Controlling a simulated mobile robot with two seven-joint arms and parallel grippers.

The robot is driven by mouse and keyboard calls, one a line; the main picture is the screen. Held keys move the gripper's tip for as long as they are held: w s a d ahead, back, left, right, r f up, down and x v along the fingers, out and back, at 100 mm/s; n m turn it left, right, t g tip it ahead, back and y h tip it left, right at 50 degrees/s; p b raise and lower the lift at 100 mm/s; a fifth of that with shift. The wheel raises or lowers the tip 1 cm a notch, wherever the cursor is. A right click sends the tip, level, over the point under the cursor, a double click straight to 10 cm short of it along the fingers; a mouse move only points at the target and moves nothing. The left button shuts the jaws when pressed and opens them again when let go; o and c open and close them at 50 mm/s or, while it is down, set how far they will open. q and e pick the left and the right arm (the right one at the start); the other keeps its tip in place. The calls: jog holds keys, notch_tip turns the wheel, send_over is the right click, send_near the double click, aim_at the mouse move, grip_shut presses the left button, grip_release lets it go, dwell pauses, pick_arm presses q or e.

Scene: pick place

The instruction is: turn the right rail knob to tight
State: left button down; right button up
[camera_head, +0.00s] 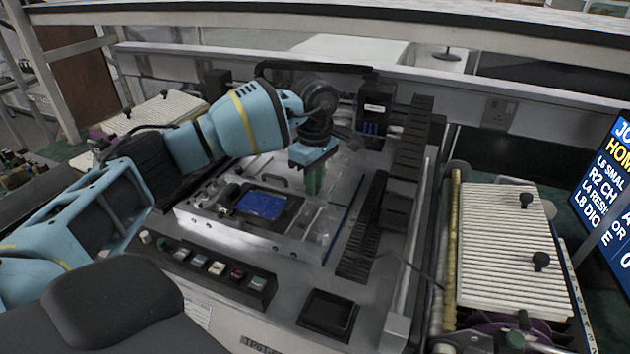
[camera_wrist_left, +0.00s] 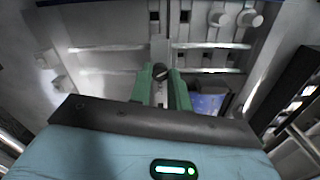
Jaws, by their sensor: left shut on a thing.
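My left gripper (camera_head: 314,183) has green fingers and points down over the back part of the silver rail fixture (camera_head: 215,225), beyond the blue circuit board (camera_head: 262,205). In the left wrist view, its fingers (camera_wrist_left: 161,80) are shut on a small dark knob (camera_wrist_left: 160,71), which sits between the fingertips beside a grey rail piece. The blue board also shows in the left wrist view, right of the fingers (camera_wrist_left: 205,103). In the head view the fingers and arm hide the knob. I cannot read the knob's turn angle. My right gripper is not in view.
A row of coloured buttons (camera_head: 219,267) lies in front of the fixture. An empty black tray (camera_head: 329,313) sits at the front right of the bench. Black bins (camera_head: 412,140) stand behind. Ribbed white feeders (camera_head: 505,245) and a blue screen (camera_head: 605,195) are on the right.

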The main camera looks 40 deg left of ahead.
pick_arm(q)
jog(key=m, duration=0.3)
jog(key=shift+m, duration=0.4)
jog(key=m+b, duration=0.1)
jog(key=m, duration=0.2)
jog(key=shift+m, duration=0.3)
jog(key=m, duration=0.3)
jog(key=shift+m, duration=0.7)
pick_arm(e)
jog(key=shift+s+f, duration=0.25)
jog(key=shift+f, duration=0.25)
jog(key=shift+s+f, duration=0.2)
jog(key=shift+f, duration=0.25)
pick_arm(q)
jog(key=shift+b, duration=0.3)
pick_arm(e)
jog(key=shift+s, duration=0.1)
pick_arm(q)
jog(key=c, duration=1.3)
grip_release()
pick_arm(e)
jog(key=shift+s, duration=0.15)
